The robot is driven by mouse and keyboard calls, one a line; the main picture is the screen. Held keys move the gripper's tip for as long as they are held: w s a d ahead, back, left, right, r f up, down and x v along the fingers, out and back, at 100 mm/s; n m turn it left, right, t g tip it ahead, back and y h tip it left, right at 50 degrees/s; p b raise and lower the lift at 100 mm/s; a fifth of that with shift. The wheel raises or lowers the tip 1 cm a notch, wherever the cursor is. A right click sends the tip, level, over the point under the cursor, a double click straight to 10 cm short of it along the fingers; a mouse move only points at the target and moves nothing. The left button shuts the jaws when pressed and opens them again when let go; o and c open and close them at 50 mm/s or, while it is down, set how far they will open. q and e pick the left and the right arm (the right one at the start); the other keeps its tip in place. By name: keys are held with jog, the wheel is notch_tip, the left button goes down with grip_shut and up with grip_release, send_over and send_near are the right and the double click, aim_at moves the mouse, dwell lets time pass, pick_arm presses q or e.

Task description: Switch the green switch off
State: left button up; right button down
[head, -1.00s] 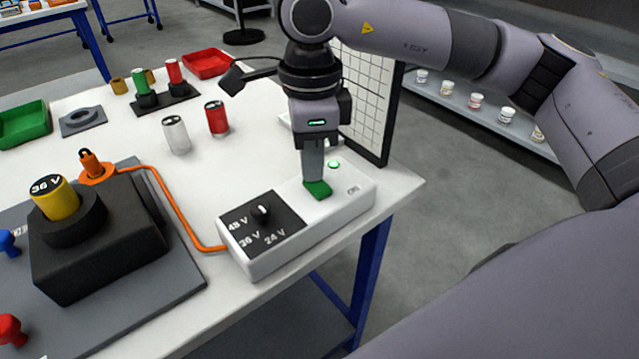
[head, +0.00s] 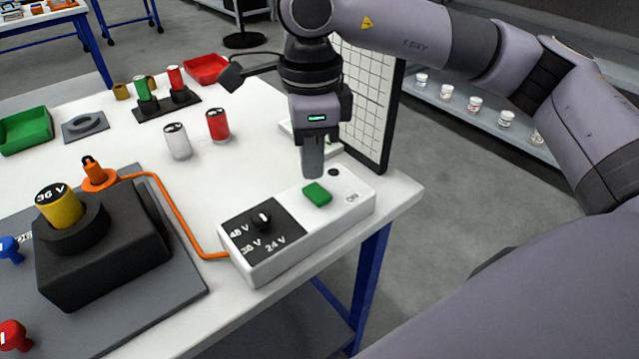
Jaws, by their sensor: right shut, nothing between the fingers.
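The green switch (head: 317,194) sits on top of the white power box (head: 290,255), near its right end. A small round indicator (head: 333,172) behind the switch is dark. The box also has a black panel with a knob (head: 262,219) and the marks 48 V, 36 V and 24 V. My right gripper (head: 313,174) is shut and empty, pointing down just behind and above the green switch, with a small gap between them. My left gripper is not in view.
White (head: 177,142) and red (head: 218,124) cylinders stand behind. A grid panel (head: 368,100) rises behind my right gripper.

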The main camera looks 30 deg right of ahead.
aim_at(313, 189)
jog(key=shift+r+p, duration=1.25)
jog(key=shift+r, duration=1)
jog(key=shift+s+f, duration=0.1)
